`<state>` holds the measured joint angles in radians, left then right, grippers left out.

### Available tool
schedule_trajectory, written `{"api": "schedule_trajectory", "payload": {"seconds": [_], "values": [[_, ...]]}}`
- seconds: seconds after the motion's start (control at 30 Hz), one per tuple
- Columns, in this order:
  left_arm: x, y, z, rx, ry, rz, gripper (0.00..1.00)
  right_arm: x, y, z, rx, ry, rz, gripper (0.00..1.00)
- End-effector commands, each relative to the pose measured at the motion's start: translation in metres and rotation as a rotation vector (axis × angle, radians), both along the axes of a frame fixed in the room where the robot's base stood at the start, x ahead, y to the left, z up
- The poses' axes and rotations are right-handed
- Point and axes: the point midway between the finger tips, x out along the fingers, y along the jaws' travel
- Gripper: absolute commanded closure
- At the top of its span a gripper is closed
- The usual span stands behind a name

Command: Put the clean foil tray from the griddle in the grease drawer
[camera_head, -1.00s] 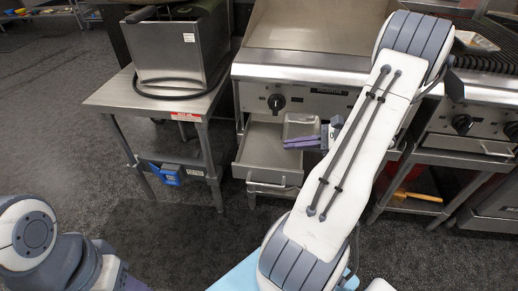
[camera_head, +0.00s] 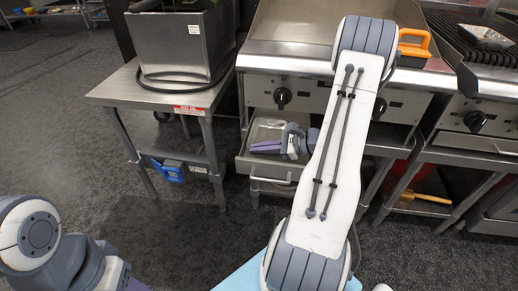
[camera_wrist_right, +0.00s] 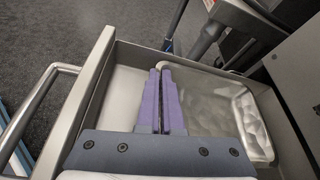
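The grease drawer (camera_head: 262,168) is pulled open under the griddle (camera_head: 295,28). The clear-silver foil tray (camera_head: 266,128) is inside the drawer's outline, partly hidden by my right gripper (camera_head: 266,147). In the right wrist view the purple fingers (camera_wrist_right: 165,100) are nearly together at the left side of the tray (camera_wrist_right: 225,110), apparently pinching its edge. The tray lies low between the drawer walls (camera_wrist_right: 85,105), on the right; whether it touches the floor cannot be told. Of my left arm, only links show at lower left; its fingertips are out of frame.
Another foil tray (camera_head: 486,37) sits on the grill at the right. An orange-handled item (camera_head: 415,45) is at the griddle's right edge. A steel side table (camera_head: 150,90) bearing a steel appliance (camera_head: 172,45) stands left of the drawer. The floor in front is clear.

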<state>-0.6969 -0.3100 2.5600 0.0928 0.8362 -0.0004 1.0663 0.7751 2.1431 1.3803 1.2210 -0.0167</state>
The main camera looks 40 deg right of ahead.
Motion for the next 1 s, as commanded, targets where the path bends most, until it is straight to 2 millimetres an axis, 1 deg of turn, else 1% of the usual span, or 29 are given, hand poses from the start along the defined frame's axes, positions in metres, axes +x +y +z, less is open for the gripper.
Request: {"api": "schedule_trajectory", "payload": {"seconds": [0.2, 0.23, 0.27, 0.3, 0.57, 0.7, 0.77, 0.87, 1.0], "values": [[0.000, 0.000, -0.003, 0.000, 0.000, 0.000, 0.51, 0.000, 0.000, -0.004, 0.001, -0.001, 0.000, 1.00], [0.000, 0.000, -0.003, 0.000, 0.000, 0.000, 0.51, 0.000, 0.000, -0.004, 0.001, 0.001, 0.000, 0.93], [0.000, 0.000, -0.002, 0.000, 0.000, 0.000, 0.51, 0.000, 0.000, -0.003, 0.000, 0.000, 0.000, 0.82], [0.000, 0.000, -0.002, 0.000, 0.000, 0.000, 0.51, 0.000, 0.000, -0.003, 0.000, 0.000, 0.000, 0.67], [0.000, 0.000, -0.002, 0.000, 0.000, 0.000, 0.51, 0.000, 0.000, -0.003, 0.001, -0.001, 0.000, 0.67], [0.000, 0.000, 0.002, 0.000, 0.000, 0.000, 0.51, -0.001, -0.001, 0.003, 0.000, 0.000, -0.001, 0.67], [0.000, 0.000, 0.004, 0.000, 0.000, 0.000, 0.51, -0.006, -0.006, 0.006, -0.001, -0.002, -0.004, 0.67], [0.000, 0.000, 0.010, 0.000, 0.000, 0.000, 0.51, -0.020, -0.015, 0.013, -0.001, -0.002, -0.004, 0.67], [0.000, 0.000, 0.018, 0.000, 0.000, 0.000, 0.51, -0.044, -0.033, 0.025, -0.001, -0.002, -0.007, 0.67]]}}
